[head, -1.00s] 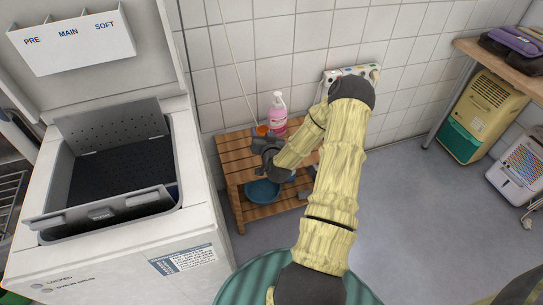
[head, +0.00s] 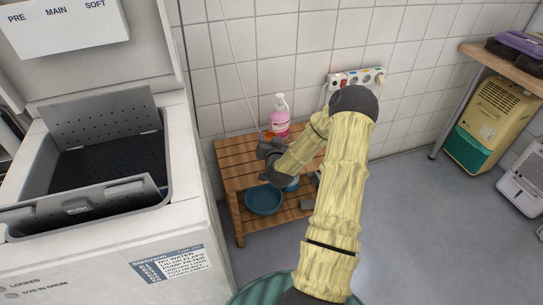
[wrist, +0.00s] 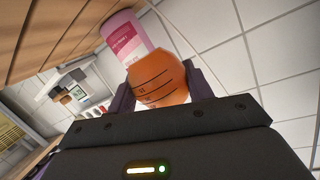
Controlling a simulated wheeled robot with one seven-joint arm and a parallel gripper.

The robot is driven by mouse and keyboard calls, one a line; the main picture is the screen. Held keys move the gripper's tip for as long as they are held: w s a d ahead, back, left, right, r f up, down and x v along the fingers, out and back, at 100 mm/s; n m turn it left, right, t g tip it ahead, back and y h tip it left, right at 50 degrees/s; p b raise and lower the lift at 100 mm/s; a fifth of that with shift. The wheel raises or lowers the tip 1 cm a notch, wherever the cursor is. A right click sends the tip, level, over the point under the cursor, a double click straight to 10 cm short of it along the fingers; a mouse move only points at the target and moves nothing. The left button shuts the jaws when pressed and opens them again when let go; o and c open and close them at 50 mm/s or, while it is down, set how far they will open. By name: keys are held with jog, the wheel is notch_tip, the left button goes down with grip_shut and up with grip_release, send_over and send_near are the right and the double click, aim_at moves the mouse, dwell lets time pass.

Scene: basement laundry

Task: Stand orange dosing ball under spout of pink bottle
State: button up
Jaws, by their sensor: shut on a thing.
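The pink bottle (head: 280,124) with a white pump top stands upright at the back of a slatted wooden bench, near the tiled wall. My gripper (head: 267,140) is just in front and to the left of it. In the wrist view my gripper (wrist: 160,88) is shut on the orange dosing ball (wrist: 158,80), with one dark finger on each side. The ball has dark level lines. The pink bottle (wrist: 124,38) shows right behind the ball, which covers part of it; I cannot tell whether they touch. The spout is not visible in the wrist view.
The wooden bench (head: 232,161) has a lower shelf with a blue basin (head: 263,200). A white washing machine (head: 190,228) with its lid up stands close on the left. A power strip (head: 357,78) is on the wall. Open floor (head: 420,220) lies to the right.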

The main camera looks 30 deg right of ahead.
notch_tip(320, 180, down, 4)
jog(key=shift+d+f+b, duration=0.1)
jog(key=shift+b, duration=0.5)
jog(key=shift+f+b, duration=0.8)
jog(key=shift+f, duration=1.1)
jog(key=shift+f, duration=0.15)
jog(key=o, duration=1)
jog(key=shift+c, duration=0.2)
jog(key=shift+s, duration=0.1)
